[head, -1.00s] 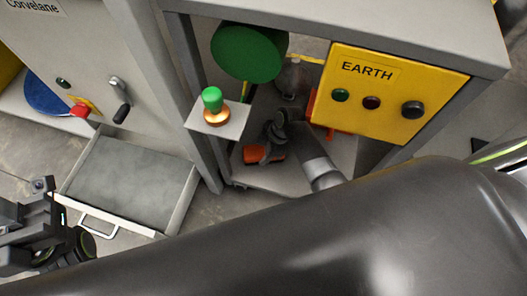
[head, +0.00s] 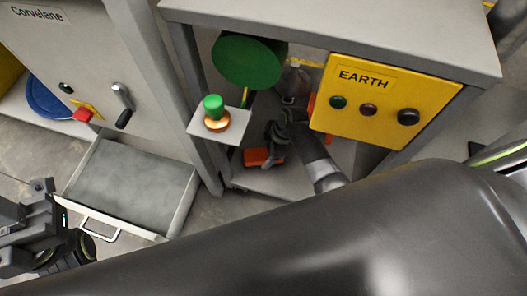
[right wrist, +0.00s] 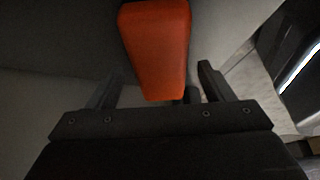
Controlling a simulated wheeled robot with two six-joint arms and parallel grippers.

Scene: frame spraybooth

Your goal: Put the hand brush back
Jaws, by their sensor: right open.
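An orange block (head: 260,157), which looks like the hand brush, lies on the grey lower shelf (head: 268,183) inside the frame. No bristles show. My right gripper (head: 271,148) is open and close beside it, reaching down through the frame opening. In the right wrist view the orange block (right wrist: 156,45) stands just past and between the two open fingers (right wrist: 158,88); I see no grip on it. My left gripper (head: 45,225) is at the lower left edge near the drawer, and its jaws cannot be made out.
An open, empty-looking grey drawer (head: 135,180) juts out at left. A green disc (head: 250,60), a small stand with a green button (head: 213,104) and the yellow EARTH panel (head: 385,100) surround the opening. Frame posts (head: 195,110) stand close to my arm.

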